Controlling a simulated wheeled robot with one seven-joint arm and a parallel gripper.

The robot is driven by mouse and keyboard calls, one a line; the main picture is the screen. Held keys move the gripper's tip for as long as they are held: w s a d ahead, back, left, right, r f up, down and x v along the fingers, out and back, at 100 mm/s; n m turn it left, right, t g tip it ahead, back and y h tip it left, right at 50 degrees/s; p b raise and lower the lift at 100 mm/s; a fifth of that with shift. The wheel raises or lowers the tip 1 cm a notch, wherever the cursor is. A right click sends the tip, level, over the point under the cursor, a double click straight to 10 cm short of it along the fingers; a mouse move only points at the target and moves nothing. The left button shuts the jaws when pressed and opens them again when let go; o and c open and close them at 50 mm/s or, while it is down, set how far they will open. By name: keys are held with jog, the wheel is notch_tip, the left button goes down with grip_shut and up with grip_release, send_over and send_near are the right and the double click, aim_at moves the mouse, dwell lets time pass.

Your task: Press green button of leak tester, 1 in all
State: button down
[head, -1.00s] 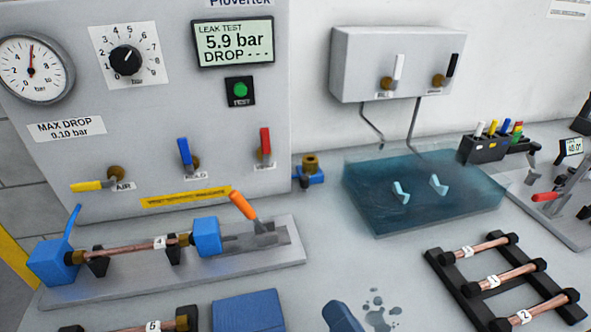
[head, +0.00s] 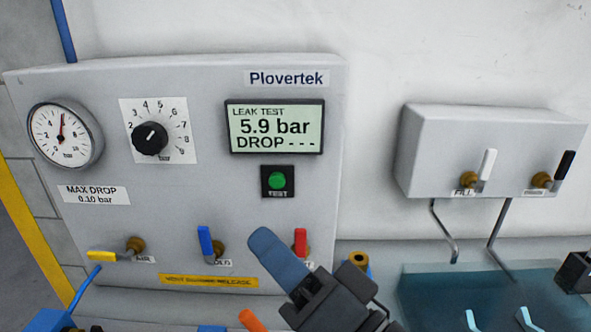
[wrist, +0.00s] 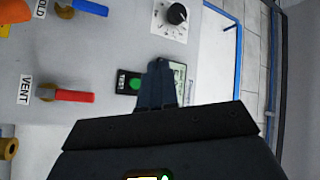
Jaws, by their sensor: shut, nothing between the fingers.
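The green button (head: 278,181) sits on a black plate marked TEST, on the front of the grey leak tester (head: 215,110), below its display (head: 275,127). The display reads LEAK TEST, 5.9 bar, DROP with dashes. My gripper (head: 265,240) is shut and empty, its blue fingertips below and a little left of the button in the head view, apart from it. In the wrist view the button (wrist: 135,85) shows just left of my gripper's fingers (wrist: 158,68). The fingers cover part of the display there.
Yellow, blue (head: 205,240) and red (head: 300,240) valve levers line the panel's lower part, the red one close to my gripper. A gauge (head: 60,137) and dial (head: 149,138) are at upper left. A fill box (head: 480,145) hangs right above a water tank (head: 440,300).

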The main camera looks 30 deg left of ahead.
aim_at(277, 181)
jog(key=shift+w, duration=0.2)
jog(key=w+a+b, duration=0.2)
jog(key=w+a, duration=0.2)
jog(key=w, duration=0.3)
jog(key=shift+w+a, duration=0.15)
jog(key=shift+a, duration=0.15)
jog(key=shift+w, duration=0.1)
dwell(2.1)
jog(key=shift+w+a, duration=0.2)
jog(key=shift+w, duration=0.05)
